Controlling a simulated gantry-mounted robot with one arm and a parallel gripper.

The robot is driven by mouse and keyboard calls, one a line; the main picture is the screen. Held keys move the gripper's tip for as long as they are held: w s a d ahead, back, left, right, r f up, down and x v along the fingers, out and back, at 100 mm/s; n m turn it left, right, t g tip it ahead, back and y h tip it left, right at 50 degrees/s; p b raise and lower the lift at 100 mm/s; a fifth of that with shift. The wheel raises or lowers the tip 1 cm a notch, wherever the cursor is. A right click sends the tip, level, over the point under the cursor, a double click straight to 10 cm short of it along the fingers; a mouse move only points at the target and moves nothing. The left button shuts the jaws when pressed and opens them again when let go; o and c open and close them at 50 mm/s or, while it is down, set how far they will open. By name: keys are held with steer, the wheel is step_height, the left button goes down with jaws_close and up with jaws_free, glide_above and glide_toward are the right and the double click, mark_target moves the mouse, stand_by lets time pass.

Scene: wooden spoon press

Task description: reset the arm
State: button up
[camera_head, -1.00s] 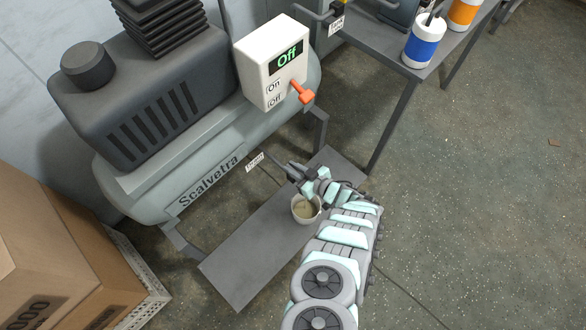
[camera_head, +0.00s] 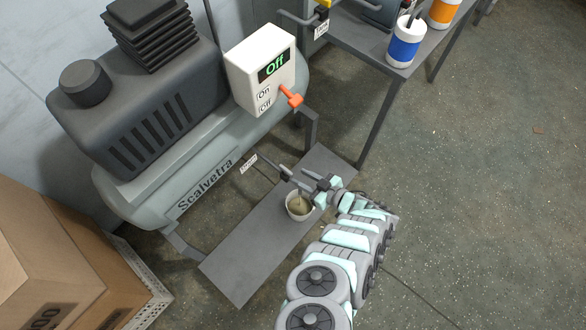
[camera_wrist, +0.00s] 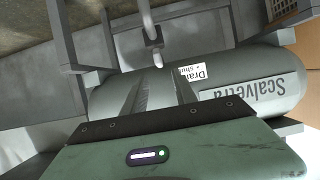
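My gripper (camera_head: 294,183) is at the end of the grey and mint arm, just above and beside a white cup (camera_head: 299,207) holding brownish contents. In the wrist view its two dark fingers (camera_wrist: 164,88) are apart, with nothing seen between them. They point toward the underside of the grey compressor tank (camera_head: 140,190), near the drain fitting (camera_wrist: 152,40) and its white label (camera_wrist: 193,73). The label also shows in the head view (camera_head: 248,163). I cannot tell whether a finger touches the fitting.
A white switch box (camera_head: 250,62) reads Off and has an orange lever (camera_head: 291,97). The cup stands on a grey plate (camera_head: 245,255). Cardboard boxes (camera_head: 40,250) are at left. A grey table (camera_head: 440,50) at upper right bears blue and orange containers.

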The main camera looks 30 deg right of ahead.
steer(key=shift+v, duration=1.05)
steer(key=shift+w, duration=0.1)
